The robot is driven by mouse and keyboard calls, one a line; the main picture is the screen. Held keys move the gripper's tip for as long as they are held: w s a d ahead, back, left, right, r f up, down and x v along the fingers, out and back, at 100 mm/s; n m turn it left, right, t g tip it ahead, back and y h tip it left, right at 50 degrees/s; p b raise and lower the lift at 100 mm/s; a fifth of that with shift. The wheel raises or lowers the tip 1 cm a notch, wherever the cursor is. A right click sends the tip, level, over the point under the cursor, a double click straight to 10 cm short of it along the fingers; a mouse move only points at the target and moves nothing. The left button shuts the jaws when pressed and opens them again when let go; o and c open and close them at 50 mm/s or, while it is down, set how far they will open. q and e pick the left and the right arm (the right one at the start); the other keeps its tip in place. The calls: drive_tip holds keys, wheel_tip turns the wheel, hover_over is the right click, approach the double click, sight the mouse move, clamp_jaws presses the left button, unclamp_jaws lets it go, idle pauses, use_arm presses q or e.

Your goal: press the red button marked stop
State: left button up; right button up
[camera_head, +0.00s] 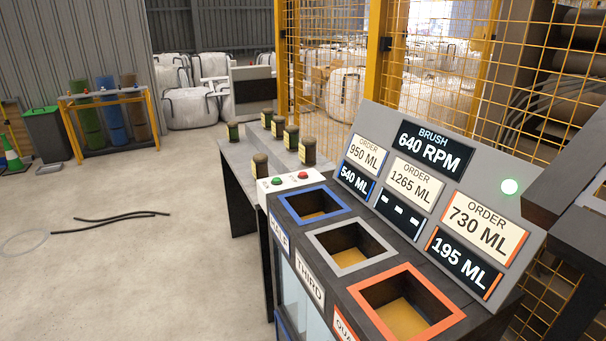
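A small red button (303,174) sits on a white control box (291,183) at the far left end of the console. A green button (277,181) sits beside it on the left. No lettering by the buttons is legible at this size, so I cannot read a stop mark. Nothing touches the red button, and it is unobstructed in the head view. Neither of my grippers is in view.
The console has blue (314,221), grey (352,262) and orange (406,305) framed bins. A sloped display panel (466,151) stands behind them. Dark jars with labels (291,137) stand on a bench beyond. Yellow mesh fencing (375,40) is behind. Open floor (150,270) lies left, with a dark hose (110,222).

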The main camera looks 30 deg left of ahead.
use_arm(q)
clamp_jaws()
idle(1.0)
